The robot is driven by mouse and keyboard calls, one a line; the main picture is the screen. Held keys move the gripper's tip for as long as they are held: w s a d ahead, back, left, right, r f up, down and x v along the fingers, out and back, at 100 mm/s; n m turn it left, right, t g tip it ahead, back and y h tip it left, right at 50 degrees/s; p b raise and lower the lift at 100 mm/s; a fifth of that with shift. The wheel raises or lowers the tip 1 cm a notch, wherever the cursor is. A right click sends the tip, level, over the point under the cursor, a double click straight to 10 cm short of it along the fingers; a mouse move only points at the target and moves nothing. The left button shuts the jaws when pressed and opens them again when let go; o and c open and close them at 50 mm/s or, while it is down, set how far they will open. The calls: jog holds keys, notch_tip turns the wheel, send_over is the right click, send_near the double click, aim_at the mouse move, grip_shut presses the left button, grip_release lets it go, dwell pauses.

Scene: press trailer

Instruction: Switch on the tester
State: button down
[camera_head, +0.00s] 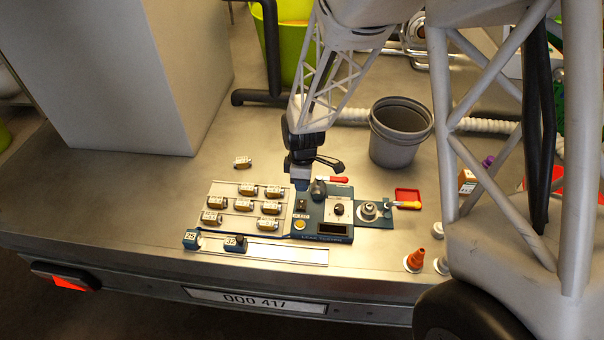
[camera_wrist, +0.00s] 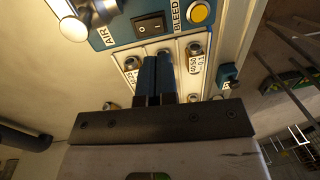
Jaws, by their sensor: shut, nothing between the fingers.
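The blue tester (camera_head: 338,190) stands on the metal deck, with a black rocker switch (camera_head: 301,205), a yellow button (camera_head: 300,225), a round dial and a dark display on its panel. In the wrist view the rocker switch (camera_wrist: 150,26) sits between the labels AIR and BLEED, beside the yellow button (camera_wrist: 200,13). My gripper (camera_head: 301,186) is shut and empty above the tester's left edge. In the wrist view its blue fingertips (camera_wrist: 157,58) show just below the switch in the picture. I cannot tell the switch's position or whether the fingers touch anything.
Several labelled brass parts (camera_head: 270,208) lie on a pale rack left of the tester. A grey bucket (camera_head: 398,132) stands behind. A red tray (camera_head: 408,196) and an orange cone (camera_head: 415,260) are at the right. Bare deck lies left.

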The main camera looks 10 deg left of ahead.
aim_at(302, 204)
jog(key=shift+s+f, duration=0.25)
jog(key=shift+f, duration=1.65)
jog(key=shift+s+f, duration=0.2)
jog(key=shift+f, duration=1.7)
jog(key=shift+s+f, duration=0.1)
jog(key=shift+f, duration=0.05)
jog(key=shift+w, duration=0.2)
jog(key=shift+w+r, duration=0.3)
jog(key=shift+w, duration=0.25)
jog(key=shift+r, duration=0.15)
notch_tip(302, 204, up, 14)
jog(key=s, duration=0.1)
jog(key=shift+s+f, duration=0.2)
jog(key=shift+s, duration=0.1)
jog(key=shift+d+r, duration=0.1)
